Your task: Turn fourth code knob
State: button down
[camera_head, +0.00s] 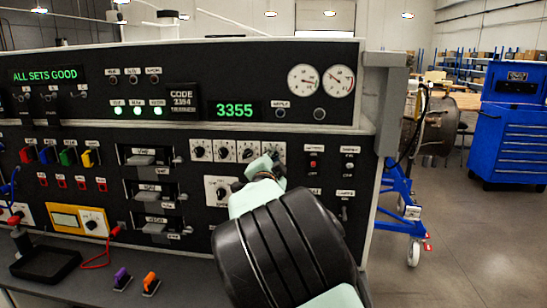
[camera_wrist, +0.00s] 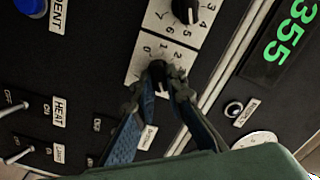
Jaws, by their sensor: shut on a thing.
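The row of code knobs is on the black panel, each on a white numbered plate. The first three knobs (camera_head: 223,151) show in the head view. The fourth knob (camera_wrist: 157,68), at the right end of the row, is black on a white plate (camera_wrist: 139,66) and shows in the wrist view. My gripper (camera_wrist: 160,82) is shut on this knob, one fingertip on each side. In the head view my gripper (camera_head: 262,166) covers most of the fourth knob. The green code display (camera_head: 235,110) reads 3355. A CODE label plate (camera_head: 183,97) has digits too small to read surely.
The third knob (camera_wrist: 186,9) is close beside my gripper in the wrist view. An apply button (camera_wrist: 234,108) is nearby. Two gauges (camera_head: 303,80) are above right. Switches and slots fill the panel around. A blue tool cabinet (camera_head: 507,135) stands far right.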

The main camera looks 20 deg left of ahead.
jog(key=shift+a+r+n+p, duration=0.1)
jog(key=shift+n+p, duration=0.6)
jog(key=shift+n, duration=0.95)
jog(key=shift+a+n+p, duration=0.1)
jog(key=shift+n+p, duration=0.55)
jog(key=shift+n, duration=1)
jog(key=c, duration=2)
grip_release()
jog(key=shift+o, duration=0.2)
jog(key=shift+s+d, duration=0.1)
jog(key=v, duration=1.2)
